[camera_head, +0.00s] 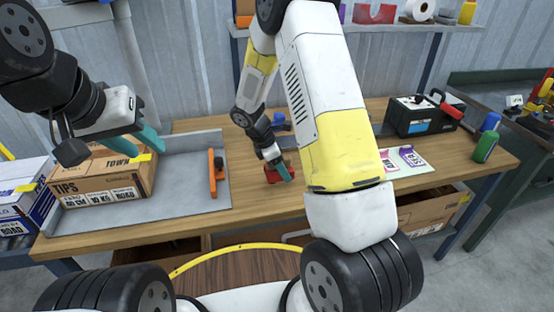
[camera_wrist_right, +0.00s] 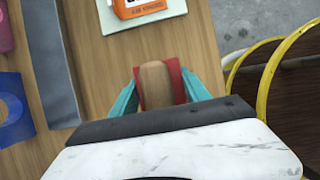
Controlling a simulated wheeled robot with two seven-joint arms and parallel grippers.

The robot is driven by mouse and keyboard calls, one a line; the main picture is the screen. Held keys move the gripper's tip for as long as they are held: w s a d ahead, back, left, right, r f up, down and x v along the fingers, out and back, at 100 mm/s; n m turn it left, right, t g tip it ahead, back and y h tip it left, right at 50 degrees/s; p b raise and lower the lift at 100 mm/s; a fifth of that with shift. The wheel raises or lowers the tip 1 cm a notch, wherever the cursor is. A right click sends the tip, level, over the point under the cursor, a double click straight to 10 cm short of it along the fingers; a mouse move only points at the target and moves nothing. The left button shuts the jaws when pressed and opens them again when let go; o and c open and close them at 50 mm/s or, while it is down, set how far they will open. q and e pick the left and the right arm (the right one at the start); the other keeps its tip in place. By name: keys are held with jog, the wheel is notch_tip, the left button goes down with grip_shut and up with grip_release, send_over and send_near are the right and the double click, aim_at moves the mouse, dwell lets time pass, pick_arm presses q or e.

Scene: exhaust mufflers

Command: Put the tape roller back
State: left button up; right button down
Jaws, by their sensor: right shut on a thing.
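The tape roller, a red body with a tan roll, sits between the teal fingers of my right gripper in the right wrist view (camera_wrist_right: 158,85). In the head view its red part (camera_head: 271,172) shows low over the wooden table, partly hidden by the gripper. I cannot tell whether it touches the tabletop. My right gripper (camera_head: 284,172) is shut on it; its fingers also show in the wrist view (camera_wrist_right: 165,95). My left gripper (camera_head: 137,139) is open and empty above a cardboard box at the left.
A grey tray (camera_head: 188,193) holds the cardboard box (camera_head: 105,180) and an orange tool (camera_head: 212,173). A black toolbox (camera_head: 420,116), leaflets (camera_head: 411,157) and a green bottle (camera_head: 486,147) are at the right. A shelf (camera_head: 388,28) runs behind.

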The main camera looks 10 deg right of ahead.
jog(key=shift+w+d, duration=0.35)
jog(key=shift+w+d+f, duration=0.15)
jog(key=shift+w+f, duration=0.05)
jog(key=shift+f, duration=0.7)
jog(key=shift+w+d+f, duration=0.15)
jog(key=shift+f, duration=0.75)
jog(key=shift+f, duration=0.15)
jog(key=c, duration=0.5)
grip_release()
